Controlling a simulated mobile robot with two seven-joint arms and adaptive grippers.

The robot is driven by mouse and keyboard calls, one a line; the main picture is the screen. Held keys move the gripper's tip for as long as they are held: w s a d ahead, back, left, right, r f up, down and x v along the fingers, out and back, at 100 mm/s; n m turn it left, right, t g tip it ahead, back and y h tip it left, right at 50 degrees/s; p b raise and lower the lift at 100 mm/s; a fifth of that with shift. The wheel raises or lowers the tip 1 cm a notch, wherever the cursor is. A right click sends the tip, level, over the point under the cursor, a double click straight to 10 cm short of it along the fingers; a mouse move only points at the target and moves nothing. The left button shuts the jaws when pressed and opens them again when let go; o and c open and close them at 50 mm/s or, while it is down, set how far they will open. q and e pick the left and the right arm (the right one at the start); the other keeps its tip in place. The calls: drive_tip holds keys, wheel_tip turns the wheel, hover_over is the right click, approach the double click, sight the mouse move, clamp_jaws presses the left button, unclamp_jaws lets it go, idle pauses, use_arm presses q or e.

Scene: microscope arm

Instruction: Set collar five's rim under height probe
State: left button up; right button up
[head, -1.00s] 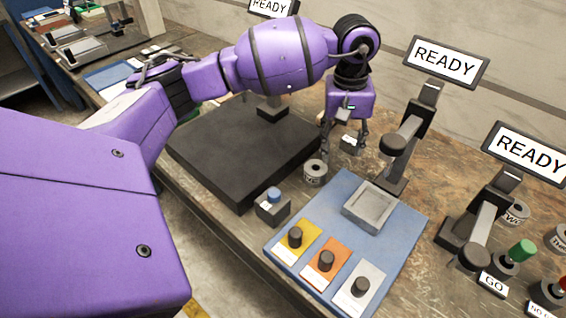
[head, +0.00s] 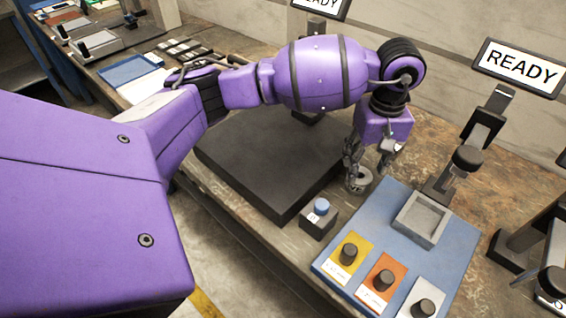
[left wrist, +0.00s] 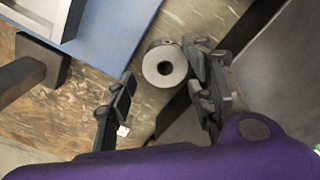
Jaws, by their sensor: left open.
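A small grey collar (head: 358,180) with a round hole stands on the bench, just right of the black slab. Its label is too small to read. In the left wrist view the collar (left wrist: 164,64) lies just beyond the gap between my fingers, nearer the right-hand one. My left gripper (head: 367,163) is open, pointing down right over the collar; I cannot tell if a finger touches it. A dark probe head (head: 466,160) on a stand with a READY screen (head: 519,67) hangs behind the blue board; a similar stand (head: 520,240) is at right. Which is the height probe is unclear.
The blue board (head: 440,262) carries a square grey tray (head: 421,220) and several knobs on coloured plates. A blue-topped button box (head: 320,218) stands in front of the collar. The black slab (head: 265,165) lies under my left arm.

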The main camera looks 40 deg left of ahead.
sight(362, 177)
use_arm(q)
wheel_tip(362, 177, down, 5)
drive_tip(key=shift+a+f, duration=0.1)
drive_tip(key=shift+f, duration=0.1)
drive_tip(key=shift+c, duration=0.5)
drive_tip(key=shift+r, duration=0.1)
clamp_jaws()
drive_tip(key=shift+w+r, duration=0.1)
